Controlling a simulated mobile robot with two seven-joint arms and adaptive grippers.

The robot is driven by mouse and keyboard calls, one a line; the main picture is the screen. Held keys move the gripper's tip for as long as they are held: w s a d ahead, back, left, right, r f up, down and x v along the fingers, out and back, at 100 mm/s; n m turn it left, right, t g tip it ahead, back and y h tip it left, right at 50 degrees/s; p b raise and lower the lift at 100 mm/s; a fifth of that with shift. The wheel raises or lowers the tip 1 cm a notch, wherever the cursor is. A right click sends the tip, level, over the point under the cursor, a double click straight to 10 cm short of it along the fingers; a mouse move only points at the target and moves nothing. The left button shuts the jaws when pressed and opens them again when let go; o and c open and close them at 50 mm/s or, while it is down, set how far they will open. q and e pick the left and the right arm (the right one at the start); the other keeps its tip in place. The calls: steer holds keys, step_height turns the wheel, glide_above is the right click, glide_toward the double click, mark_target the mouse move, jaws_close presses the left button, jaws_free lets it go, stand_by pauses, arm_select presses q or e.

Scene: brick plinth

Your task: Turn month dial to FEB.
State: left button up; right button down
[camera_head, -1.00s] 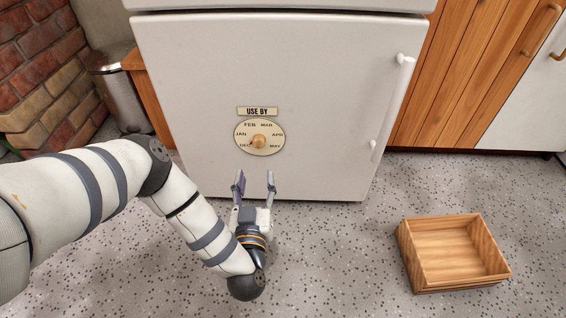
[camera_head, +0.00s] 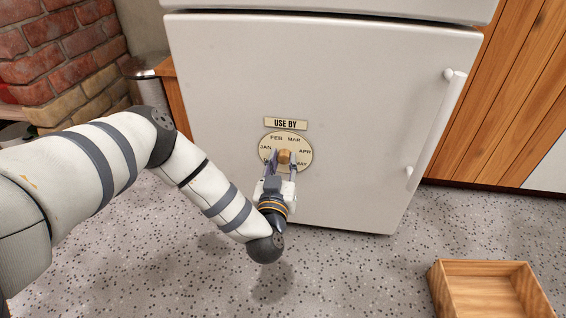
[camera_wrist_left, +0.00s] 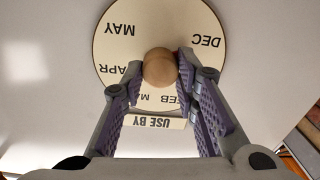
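A round cream month dial (camera_head: 304,140) is on the white fridge door, with FEB and MAR at its top, JAN at left and APR at right. It also shows upside down in the wrist view (camera_wrist_left: 122,48). Its wooden knob (camera_head: 284,156) sits at the dial's middle and in the wrist view (camera_wrist_left: 160,67) lies between my fingertips, which appear to touch both sides. My left gripper (camera_head: 284,163) is shut on this knob. I cannot see where the knob points. My right gripper is not in view.
A USE BY label (camera_head: 286,124) is just above the dial. The fridge door (camera_head: 360,110) has a vertical handle (camera_head: 437,120) at right. A wooden crate (camera_head: 485,268) stands on the floor at lower right. A brick wall (camera_head: 60,50) is at upper left.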

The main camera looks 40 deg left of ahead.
arm_select(q)
jaws_close()
